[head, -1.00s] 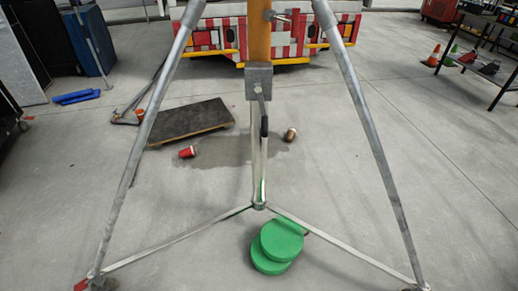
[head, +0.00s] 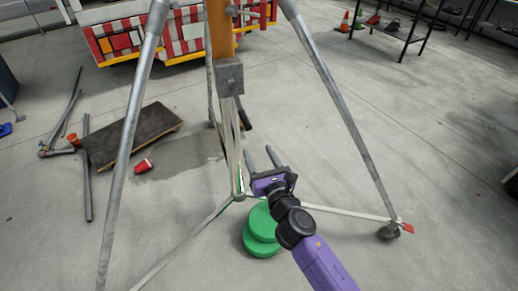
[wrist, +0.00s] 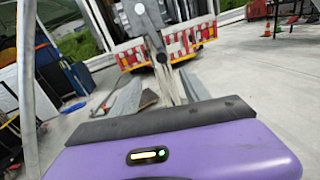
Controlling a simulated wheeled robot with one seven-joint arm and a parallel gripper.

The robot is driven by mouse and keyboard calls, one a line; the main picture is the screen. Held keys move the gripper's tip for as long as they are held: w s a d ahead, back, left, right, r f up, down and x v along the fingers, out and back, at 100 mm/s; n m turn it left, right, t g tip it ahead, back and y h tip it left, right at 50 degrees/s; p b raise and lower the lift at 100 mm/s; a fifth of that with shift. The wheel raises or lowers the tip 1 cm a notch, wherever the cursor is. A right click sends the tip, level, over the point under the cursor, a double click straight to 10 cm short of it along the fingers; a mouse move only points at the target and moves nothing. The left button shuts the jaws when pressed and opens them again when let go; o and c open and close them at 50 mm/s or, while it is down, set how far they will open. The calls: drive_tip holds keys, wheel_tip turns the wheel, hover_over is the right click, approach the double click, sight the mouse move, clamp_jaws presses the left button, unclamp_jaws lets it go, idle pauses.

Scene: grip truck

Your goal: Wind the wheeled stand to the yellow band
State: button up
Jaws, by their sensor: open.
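The wheeled stand is a tall tripod with grey legs (head: 325,85) and an orange-yellow centre post (head: 221,35). A grey gearbox (head: 229,78) sits on the post, and a crank with a dark grip (head: 245,120) hangs below and behind it, partly hidden. No separate yellow band can be made out. My purple gripper (head: 259,154) is open and empty, in front of and below the dark grip, apart from it. In the wrist view its two grey fingers (wrist: 160,88) point toward the stand's post (wrist: 138,8).
Green round weights (head: 262,225) lie on the floor under my arm. A dark board (head: 130,132), a red cup (head: 143,166) and grey pipes (head: 88,180) lie at the left. The stand's low braces (head: 340,210) spread near the floor.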

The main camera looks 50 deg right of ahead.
sight(245, 123)
drive_tip(key=shift+n, duration=0.3)
drive_tip(key=x, duration=1.5)
drive_tip(key=shift+s+d+r, duration=0.15)
drive_tip(key=shift+d+r, duration=0.2)
clamp_jaws()
drive_tip(key=shift+a, duration=0.1)
idle(0.7)
